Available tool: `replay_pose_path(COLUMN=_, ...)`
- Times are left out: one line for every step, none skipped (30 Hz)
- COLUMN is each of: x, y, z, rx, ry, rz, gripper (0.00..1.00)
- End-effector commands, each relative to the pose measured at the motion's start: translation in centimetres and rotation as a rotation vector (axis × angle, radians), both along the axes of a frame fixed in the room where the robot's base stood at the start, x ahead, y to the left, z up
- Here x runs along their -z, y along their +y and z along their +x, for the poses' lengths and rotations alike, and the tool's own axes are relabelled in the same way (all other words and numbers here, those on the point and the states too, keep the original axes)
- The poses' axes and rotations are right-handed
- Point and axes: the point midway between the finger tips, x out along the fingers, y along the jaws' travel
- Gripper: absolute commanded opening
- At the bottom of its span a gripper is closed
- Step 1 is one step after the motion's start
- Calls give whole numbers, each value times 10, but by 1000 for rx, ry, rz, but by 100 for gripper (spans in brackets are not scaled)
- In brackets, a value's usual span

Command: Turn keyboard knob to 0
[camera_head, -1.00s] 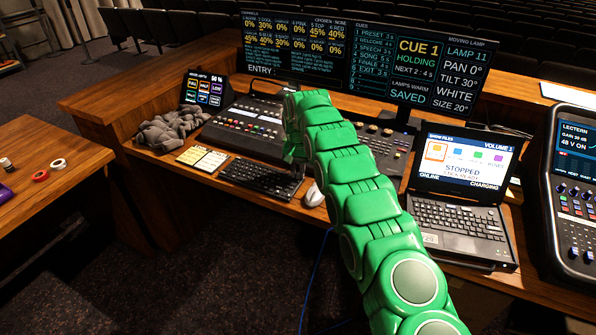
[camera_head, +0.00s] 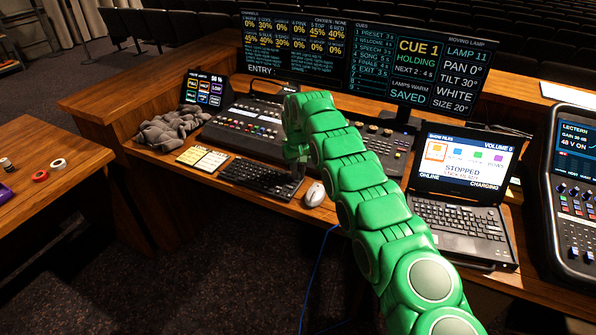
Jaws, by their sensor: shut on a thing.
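The black keyboard (camera_head: 256,177) lies on the desk, left of the mouse. My gripper (camera_head: 298,171) points down at the keyboard's right end and is shut on the keyboard knob, which the fingers hide. The laptop screen (camera_head: 465,160) at the right reads "VOLUME 0" at its top and "STOPPED" lower down.
A white mouse (camera_head: 314,194) sits just right of my gripper. A yellow and white pad (camera_head: 202,158) lies left of the keyboard, and a lighting console (camera_head: 243,124) stands behind it. The open laptop (camera_head: 462,229) is to the right, under my green arm's reach.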

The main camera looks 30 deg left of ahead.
Motion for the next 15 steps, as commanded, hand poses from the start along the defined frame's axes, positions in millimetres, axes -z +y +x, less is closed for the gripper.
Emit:
replay_pose_path(x=0, y=1, z=-1, rx=-3, ry=1, rz=1, gripper=0)
replay_pose_path(x=0, y=1, z=-1, rx=-3, ry=1, rz=1, gripper=0)
replay_pose_path(x=0, y=1, z=-1, rx=-3, ry=1, rz=1, gripper=0)
replay_pose_path(x=0, y=1, z=-1, rx=-3, ry=1, rz=1, gripper=0)
replay_pose_path(x=0, y=1, z=-1, rx=-3, ry=1, rz=1, gripper=0)
replay_pose_path(x=0, y=1, z=-1, rx=-2, ry=1, rz=1, gripper=0)
replay_pose_path(x=0, y=1, z=-1, rx=-2, ry=1, rz=1, gripper=0)
replay_pose_path(x=0, y=1, z=-1, rx=-2, ry=1, rz=1, gripper=0)
replay_pose_path(x=0, y=1, z=-1, rx=-2, ry=1, rz=1, gripper=0)
replay_pose_path(x=0, y=1, z=-1, rx=-2, ry=1, rz=1, gripper=21)
replay_pose_path(x=0, y=1, z=-1, rx=-2, ry=1, rz=1, gripper=26)
replay_pose_path(x=0, y=1, z=-1, rx=-2, ry=1, rz=1, gripper=32)
replay_pose_path(x=0, y=1, z=-1, rx=-2, ry=1, rz=1, gripper=37)
replay_pose_path(x=0, y=1, z=-1, rx=-2, ry=1, rz=1, gripper=41)
replay_pose_path(x=0, y=1, z=0, rx=-1, ry=1, rz=1, gripper=46)
